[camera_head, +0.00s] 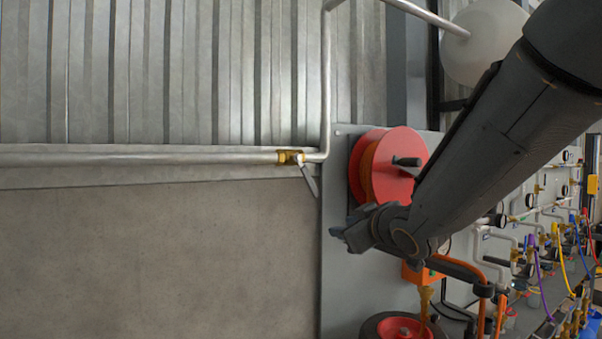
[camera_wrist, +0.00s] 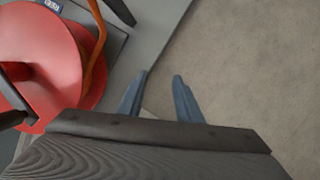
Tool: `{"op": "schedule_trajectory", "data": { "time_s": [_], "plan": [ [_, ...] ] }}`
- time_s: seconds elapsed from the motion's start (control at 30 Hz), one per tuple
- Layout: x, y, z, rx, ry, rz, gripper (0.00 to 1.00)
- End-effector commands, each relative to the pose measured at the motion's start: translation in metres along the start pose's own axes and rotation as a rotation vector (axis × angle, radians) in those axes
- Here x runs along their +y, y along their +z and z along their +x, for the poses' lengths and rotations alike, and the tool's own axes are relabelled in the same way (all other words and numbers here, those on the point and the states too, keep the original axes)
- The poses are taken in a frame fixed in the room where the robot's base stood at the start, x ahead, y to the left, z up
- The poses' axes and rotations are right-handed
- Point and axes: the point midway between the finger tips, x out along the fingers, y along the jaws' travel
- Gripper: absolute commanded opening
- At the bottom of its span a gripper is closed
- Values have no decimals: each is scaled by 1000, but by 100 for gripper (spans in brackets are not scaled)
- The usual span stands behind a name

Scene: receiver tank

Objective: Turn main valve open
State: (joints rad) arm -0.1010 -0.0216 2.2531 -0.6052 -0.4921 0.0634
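A brass valve (camera_head: 290,157) sits on the grey horizontal pipe near where it bends upward, in the head view. Its grey lever handle (camera_head: 309,180) slants down and to the right, off the pipe's line. I take it for the main valve. My gripper (camera_head: 345,232) is below and to the right of the handle, apart from it, in front of the grey panel. In the wrist view my gripper (camera_wrist: 160,76) shows two blue-grey fingers with a gap and nothing between them. The valve does not show in the wrist view.
A red hose reel (camera_head: 402,150) is mounted on the grey panel (camera_head: 336,285) close above my gripper. It also shows in the wrist view (camera_wrist: 60,60). Gauges, pipes and coloured hoses (camera_head: 545,275) crowd the right. The concrete wall (camera_head: 150,260) at left is clear.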

Motion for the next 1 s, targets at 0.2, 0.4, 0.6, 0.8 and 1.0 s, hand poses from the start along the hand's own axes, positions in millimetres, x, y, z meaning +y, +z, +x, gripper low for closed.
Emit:
{"op": "schedule_trajectory", "data": {
  "time_s": [0.2, 0.4, 0.6, 0.8, 1.0],
  "plan": [
    [-12, -100, -7, 265, -70, -113, 32],
    [-16, -118, 0, 310, -86, -130, 32],
    [-19, -125, 27, 307, -86, -129, 32],
    [-21, -132, 52, 305, -85, -129, 32],
    [-23, -136, 64, 306, -83, -129, 32]
  ]
}}
